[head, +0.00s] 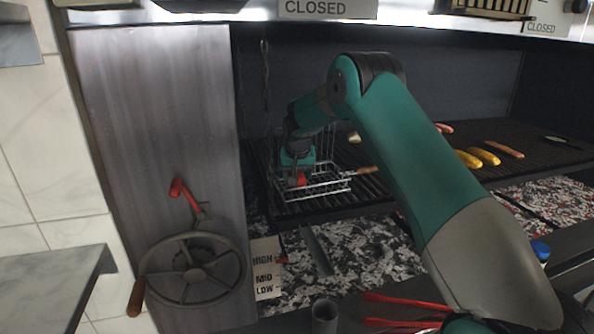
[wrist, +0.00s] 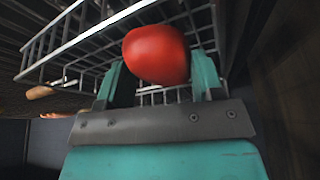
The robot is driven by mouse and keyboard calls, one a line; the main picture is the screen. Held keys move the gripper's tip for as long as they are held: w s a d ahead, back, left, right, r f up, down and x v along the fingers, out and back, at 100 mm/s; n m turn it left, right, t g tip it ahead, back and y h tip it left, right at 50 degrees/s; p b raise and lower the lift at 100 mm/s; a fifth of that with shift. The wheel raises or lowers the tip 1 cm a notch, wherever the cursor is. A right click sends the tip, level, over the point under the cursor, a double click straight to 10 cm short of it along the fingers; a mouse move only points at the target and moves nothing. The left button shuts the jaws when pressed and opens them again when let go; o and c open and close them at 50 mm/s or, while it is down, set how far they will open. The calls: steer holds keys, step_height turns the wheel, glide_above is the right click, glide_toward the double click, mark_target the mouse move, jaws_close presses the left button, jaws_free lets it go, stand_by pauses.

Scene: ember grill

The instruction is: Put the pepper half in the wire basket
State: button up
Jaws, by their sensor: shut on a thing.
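The pepper half (wrist: 157,54) is red and smooth, and my gripper (wrist: 160,75) is shut on it between its two teal fingers. In the head view my gripper (head: 299,177) reaches down at the wire basket (head: 330,187), and a bit of the red pepper half (head: 300,178) shows at its tip. The basket is an open silver wire frame on the grill, with a wooden handle to the right. In the wrist view the basket's wires (wrist: 75,48) are around and behind the pepper. I cannot tell whether the pepper touches the basket floor.
Yellow corn pieces (head: 476,157) and sausages (head: 505,149) lie on the grill grate to the right. A crank wheel (head: 191,270) stands at the front left beside a HIGH/MID/LOW plate (head: 266,268). Embers (head: 360,262) lie below the grate.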

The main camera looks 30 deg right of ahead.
steer(key=shift+f, duration=0.65)
steer(key=o, duration=1)
step_height(320, 180, up, 9)
steer(key=p, duration=0.5)
steer(key=shift+r, duration=0.1)
